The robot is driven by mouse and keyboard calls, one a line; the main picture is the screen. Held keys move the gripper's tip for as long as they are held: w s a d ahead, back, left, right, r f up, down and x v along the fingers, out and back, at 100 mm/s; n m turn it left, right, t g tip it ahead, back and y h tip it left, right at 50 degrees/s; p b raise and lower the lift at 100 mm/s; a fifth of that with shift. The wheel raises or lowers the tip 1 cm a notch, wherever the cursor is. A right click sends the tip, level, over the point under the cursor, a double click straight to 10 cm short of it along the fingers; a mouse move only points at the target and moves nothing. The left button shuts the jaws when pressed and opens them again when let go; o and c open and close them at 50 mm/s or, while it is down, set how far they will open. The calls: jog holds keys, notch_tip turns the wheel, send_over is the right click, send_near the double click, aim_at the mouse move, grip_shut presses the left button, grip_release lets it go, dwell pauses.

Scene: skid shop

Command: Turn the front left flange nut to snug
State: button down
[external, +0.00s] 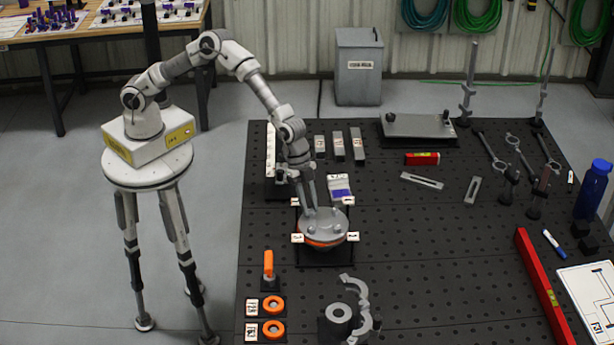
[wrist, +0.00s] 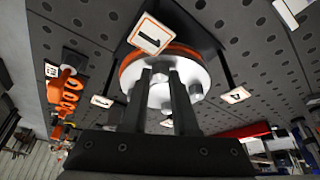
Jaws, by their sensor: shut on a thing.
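The round grey flange (external: 328,228) with an orange ring below its top disc sits in a dark stand near the middle of the black perforated table. It also shows in the wrist view (wrist: 188,70), upper middle. My gripper (external: 310,212) points down onto the left part of the flange top. In the wrist view its two dark fingers (wrist: 160,75) are shut on a small flange nut, mostly hidden between the fingertips. Another grey nut (wrist: 196,92) shows just right of the fingers. The turn of the held nut cannot be told.
White numbered tags (external: 297,238) stand around the flange. An orange-handled tool (external: 268,265) and orange rings (external: 272,304) lie at front left. A grey open clamp (external: 363,305) is at the front. Grey blocks (external: 338,146) stand behind.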

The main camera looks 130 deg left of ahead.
dwell(0.4)
jog(key=c, duration=0.7)
grip_release()
jog(key=shift+r, duration=0.1)
jog(key=b+v, duration=0.1)
jog(key=v, duration=1.6)
jog(key=shift+s+a+r, duration=0.1)
jog(key=shift+s, duration=0.1)
